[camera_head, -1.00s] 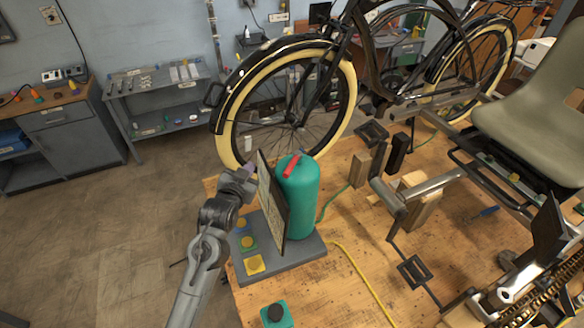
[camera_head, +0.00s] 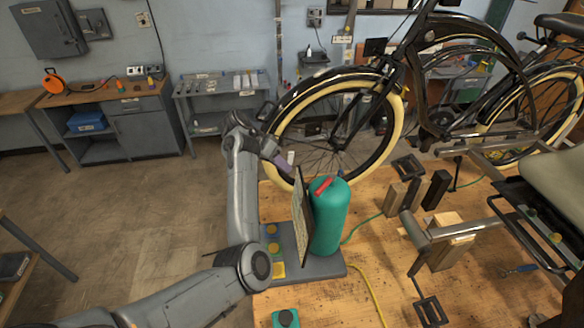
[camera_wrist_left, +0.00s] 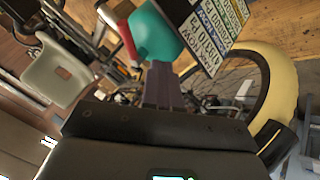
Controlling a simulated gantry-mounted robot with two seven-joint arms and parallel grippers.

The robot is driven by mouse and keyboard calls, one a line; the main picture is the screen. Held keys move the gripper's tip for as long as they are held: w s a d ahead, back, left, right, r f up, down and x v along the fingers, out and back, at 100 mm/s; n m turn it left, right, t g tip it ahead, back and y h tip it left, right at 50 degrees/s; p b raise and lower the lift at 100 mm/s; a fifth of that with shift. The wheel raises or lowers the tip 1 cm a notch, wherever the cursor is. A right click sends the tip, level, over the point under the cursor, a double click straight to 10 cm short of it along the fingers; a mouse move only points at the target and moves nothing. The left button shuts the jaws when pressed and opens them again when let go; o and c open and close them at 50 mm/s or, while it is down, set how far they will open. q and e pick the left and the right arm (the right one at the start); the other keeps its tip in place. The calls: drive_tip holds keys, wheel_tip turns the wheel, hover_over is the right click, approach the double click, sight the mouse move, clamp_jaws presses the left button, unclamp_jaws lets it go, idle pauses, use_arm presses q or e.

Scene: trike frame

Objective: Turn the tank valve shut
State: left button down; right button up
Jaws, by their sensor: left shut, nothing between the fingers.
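The teal tank (camera_head: 328,222) stands upright on a grey base plate (camera_head: 318,268) on the wooden workbench. A red valve lever (camera_head: 324,185) lies across its top. A thin upright panel (camera_head: 303,215) stands just left of the tank. My left gripper (camera_head: 284,163) is up and to the left of the lever, apart from it. Its fingers also show together and empty in the left wrist view (camera_wrist_left: 161,84). In that view the tank (camera_wrist_left: 155,35) and red lever (camera_wrist_left: 127,38) lie beyond the fingertips. My right gripper is not in view.
A bicycle with cream tyres (camera_head: 385,150) stands behind the tank. Wooden blocks (camera_head: 398,197) and a metal pedal crank assembly (camera_head: 462,230) are to the right. Floor is open at left.

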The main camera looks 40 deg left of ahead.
sight(325, 186)
use_arm(q)
drive_tip(key=w+d+f+p, duration=0.1)
drive_tip(key=d, duration=0.1)
drive_tip(key=w+d+f+p, duration=0.1)
drive_tip(key=d+f, duration=0.1)
drive_tip(key=w+d+f+p, duration=0.1)
drive_tip(key=w+d+f, duration=0.1)
drive_tip(key=shift+w+d+f+p, duration=0.1)
drive_tip(key=shift+d+f+p, duration=0.15)
drive_tip(key=shift+p, duration=0.1)
drive_tip(key=shift+d, duration=0.5)
drive_tip(key=shift+w, duration=0.1)
